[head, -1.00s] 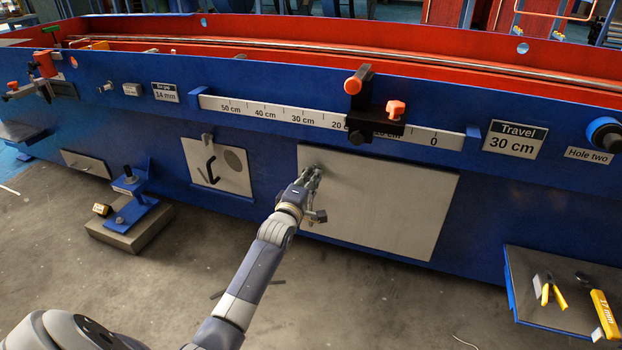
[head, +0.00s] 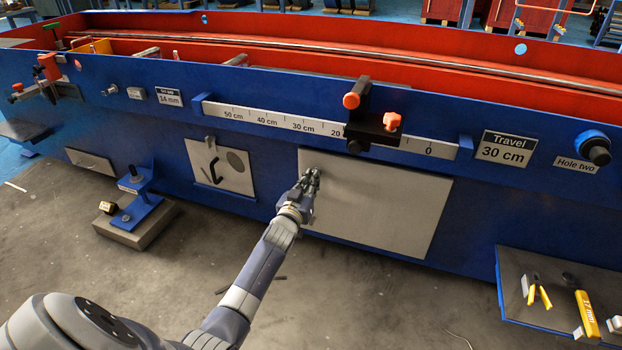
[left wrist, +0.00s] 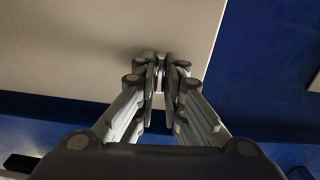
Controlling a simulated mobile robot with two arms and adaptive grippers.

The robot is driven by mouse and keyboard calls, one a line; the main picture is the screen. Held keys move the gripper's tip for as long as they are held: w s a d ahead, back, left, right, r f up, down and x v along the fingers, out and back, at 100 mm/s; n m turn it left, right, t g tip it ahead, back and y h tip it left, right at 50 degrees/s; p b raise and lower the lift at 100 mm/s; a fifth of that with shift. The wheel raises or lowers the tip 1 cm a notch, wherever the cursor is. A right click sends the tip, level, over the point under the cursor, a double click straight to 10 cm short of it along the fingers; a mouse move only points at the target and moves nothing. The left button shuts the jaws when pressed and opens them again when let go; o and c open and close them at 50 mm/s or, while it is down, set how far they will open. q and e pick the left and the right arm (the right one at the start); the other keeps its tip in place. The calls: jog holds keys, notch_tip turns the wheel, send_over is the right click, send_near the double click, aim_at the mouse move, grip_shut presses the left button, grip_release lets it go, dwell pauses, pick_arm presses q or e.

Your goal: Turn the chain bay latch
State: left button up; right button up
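The large pale bay panel (head: 385,205) is flush against the front of the blue machine side. My left gripper (head: 313,178) is at the panel's upper left corner. In the left wrist view its two fingers (left wrist: 161,78) are close together around a small shiny metal piece (left wrist: 159,84), which looks like the latch. The fingers seem to grip it, and they hide most of it. The pale panel (left wrist: 80,45) fills the left of that view. The latch cannot be made out in the head view. My right gripper is not in view.
A smaller panel (head: 233,178) with a black hook handle is to the left. A blue stand (head: 140,205) on a block sits on the floor farther left. A tool shelf (head: 540,315) with yellow-handled tools sticks out at lower right. The floor before the panel is mostly clear.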

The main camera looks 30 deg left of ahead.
pick_arm(q)
jog(key=o, duration=0.3)
jog(key=shift+o, duration=0.2)
jog(key=p+v, duration=0.4)
jog(key=v, duration=0.2)
dwell(0.3)
